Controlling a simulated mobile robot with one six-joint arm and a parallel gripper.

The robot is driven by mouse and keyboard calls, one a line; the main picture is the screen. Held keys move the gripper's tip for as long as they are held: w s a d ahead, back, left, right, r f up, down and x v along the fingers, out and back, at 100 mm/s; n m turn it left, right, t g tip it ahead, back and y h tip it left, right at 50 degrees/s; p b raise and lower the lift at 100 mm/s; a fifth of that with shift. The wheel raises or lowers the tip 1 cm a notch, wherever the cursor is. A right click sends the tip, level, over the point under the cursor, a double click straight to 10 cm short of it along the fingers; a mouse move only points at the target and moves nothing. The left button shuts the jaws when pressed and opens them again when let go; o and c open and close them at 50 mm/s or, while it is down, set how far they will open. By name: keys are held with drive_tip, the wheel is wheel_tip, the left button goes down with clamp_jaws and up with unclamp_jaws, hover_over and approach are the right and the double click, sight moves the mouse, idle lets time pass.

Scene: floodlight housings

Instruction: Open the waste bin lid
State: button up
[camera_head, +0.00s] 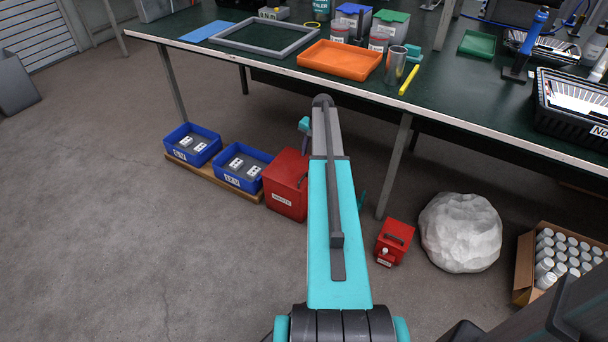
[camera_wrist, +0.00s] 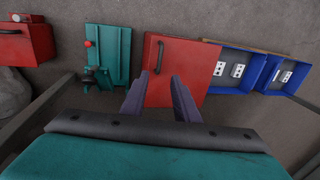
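The red waste bin (camera_head: 284,186) stands on the floor under the bench edge, with a white label on its near side. Its red lid appears closed. In the wrist view, the bin's red surface (camera_wrist: 185,62) carries a dark bar handle (camera_wrist: 159,56) near its left edge. My gripper (camera_wrist: 158,76) is open and empty. Its two fingertips appear on either side of the handle's lower end in that view. I cannot tell how far they are from it.
Blue trays (camera_head: 242,168) stand left of the bin. A teal device with a red knob (camera_wrist: 108,55) is beside the bin in the wrist view. A small red box (camera_head: 394,242) and a pale rock-like lump (camera_head: 460,232) lie right.

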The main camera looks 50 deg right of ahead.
sight(303, 177)
drive_tip(key=f, duration=0.4)
drive_tip(key=w+f+b, duration=0.1)
drive_tip(key=f, duration=0.4)
drive_tip(key=w+f+b, duration=0.1)
drive_tip(key=f, duration=0.3)
drive_tip(key=shift+w+a+f, duration=0.25)
drive_tip(key=shift+a, duration=0.05)
drive_tip(key=shift+c, duration=0.3)
clamp_jaws()
